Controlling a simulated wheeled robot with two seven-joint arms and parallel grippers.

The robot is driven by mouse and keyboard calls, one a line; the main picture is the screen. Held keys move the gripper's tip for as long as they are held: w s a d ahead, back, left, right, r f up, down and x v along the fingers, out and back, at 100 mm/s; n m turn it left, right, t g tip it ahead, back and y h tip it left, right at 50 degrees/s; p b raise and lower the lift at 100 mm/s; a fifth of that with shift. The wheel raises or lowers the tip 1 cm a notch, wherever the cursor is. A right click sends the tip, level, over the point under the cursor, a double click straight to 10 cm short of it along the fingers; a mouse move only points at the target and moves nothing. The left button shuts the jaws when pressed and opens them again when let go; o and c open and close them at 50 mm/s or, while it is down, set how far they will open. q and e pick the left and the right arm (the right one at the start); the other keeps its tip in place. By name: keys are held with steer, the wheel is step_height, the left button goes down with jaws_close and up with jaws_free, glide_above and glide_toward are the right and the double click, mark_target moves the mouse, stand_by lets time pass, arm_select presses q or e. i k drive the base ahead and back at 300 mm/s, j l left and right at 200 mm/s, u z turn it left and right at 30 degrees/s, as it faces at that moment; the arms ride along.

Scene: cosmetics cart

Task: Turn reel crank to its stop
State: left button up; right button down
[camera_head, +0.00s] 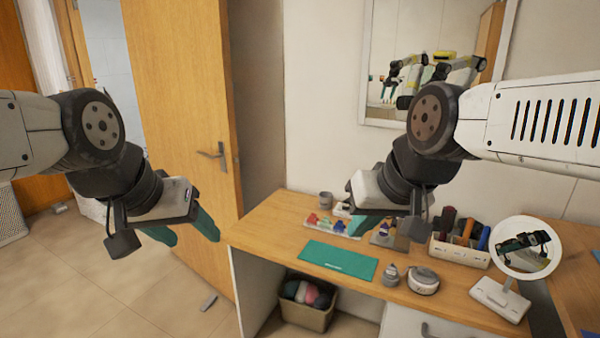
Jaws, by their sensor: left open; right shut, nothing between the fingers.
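A round white-and-grey device (423,281) sits on the desk right of the teal mat; it may be the reel, but I cannot make out a crank on it. A small grey rounded object (390,275) stands just left of it. My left gripper (184,231) is open and empty, over the floor in front of the door, left of the desk. My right gripper (366,226) is shut with nothing in it, above the back of the desk, apart from the round device. It partly hides small items behind it.
The wooden desk (280,236) holds a teal mat (338,260), a tray of colourful items (330,228), a grey cup (325,199), a white organiser (460,254) and a round mirror (526,248). A basket (305,315) stands below. A wooden door (190,100) is at left.

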mark_target(422, 276)
steer(key=z, duration=1.3)
steer(key=i+j+z, duration=0.1)
steer(key=j, duration=0.25)
steer(key=i+j+z, duration=0.1)
steer(key=j, duration=0.3)
steer(key=i+j+z, duration=0.1)
steer(key=j, duration=0.25)
steer(key=i+j+z, duration=0.1)
steer(key=i+j, duration=0.15)
steer(key=j, duration=0.15)
